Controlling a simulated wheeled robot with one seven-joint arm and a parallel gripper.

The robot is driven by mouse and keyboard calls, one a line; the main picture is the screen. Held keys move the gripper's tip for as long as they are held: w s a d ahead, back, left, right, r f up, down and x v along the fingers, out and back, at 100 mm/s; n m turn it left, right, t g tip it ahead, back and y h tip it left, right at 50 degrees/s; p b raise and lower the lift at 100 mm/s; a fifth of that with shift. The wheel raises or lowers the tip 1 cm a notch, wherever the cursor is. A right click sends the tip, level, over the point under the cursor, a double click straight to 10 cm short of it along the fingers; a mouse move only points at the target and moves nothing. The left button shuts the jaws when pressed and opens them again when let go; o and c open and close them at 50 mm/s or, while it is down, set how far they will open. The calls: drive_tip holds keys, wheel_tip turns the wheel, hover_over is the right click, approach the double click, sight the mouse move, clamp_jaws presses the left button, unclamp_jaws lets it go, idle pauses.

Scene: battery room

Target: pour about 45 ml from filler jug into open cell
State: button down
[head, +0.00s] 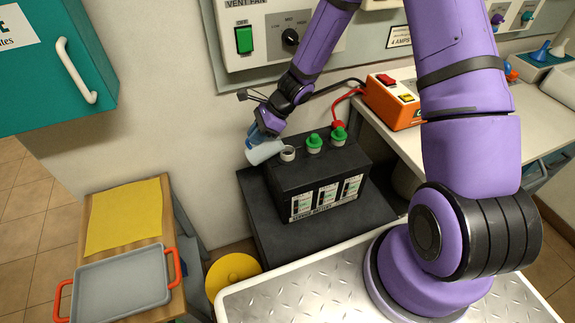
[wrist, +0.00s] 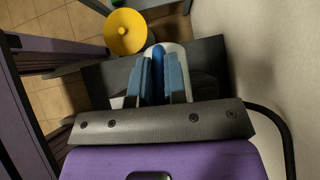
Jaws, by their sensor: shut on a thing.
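My gripper (head: 268,130) is shut on the filler jug (head: 264,152), a pale translucent vessel with a blue handle. The jug is tilted, its mouth toward the right, close beside the open cell (head: 288,153), a white-rimmed neck on top of the black battery (head: 320,180). I cannot tell whether liquid is flowing. In the wrist view the blue fingertips (wrist: 160,78) close around the blue handle, with the jug's pale body (wrist: 177,49) behind; the open cell is hidden there. Two other cells carry green caps (head: 314,142) and (head: 339,135).
The battery stands on a dark stand (head: 275,232) against the wall. An orange charger (head: 392,100) with red and black leads is behind right. A grey tray (head: 120,286) and yellow cloth (head: 125,214) lie at left, near a yellow round lid (head: 232,270).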

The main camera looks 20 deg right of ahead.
drive_tip(key=shift+a+r+h, duration=0.15)
drive_tip(key=shift+a+h, duration=0.2)
drive_tip(key=shift+h, duration=0.05)
drive_tip(key=shift+d, duration=0.1)
drive_tip(key=shift+a+h+b, duration=0.3)
drive_tip(key=shift+h, duration=0.1)
drive_tip(key=shift+a+h, duration=0.1)
drive_tip(key=shift+h, duration=0.2)
drive_tip(key=shift+a+h+b, duration=0.1)
drive_tip(key=shift+h+b, duration=0.3)
drive_tip(key=shift+h, duration=0.1)
drive_tip(key=shift+a+h+b, duration=0.55)
drive_tip(key=shift+h+b, duration=0.1)
drive_tip(key=shift+h, duration=0.15)
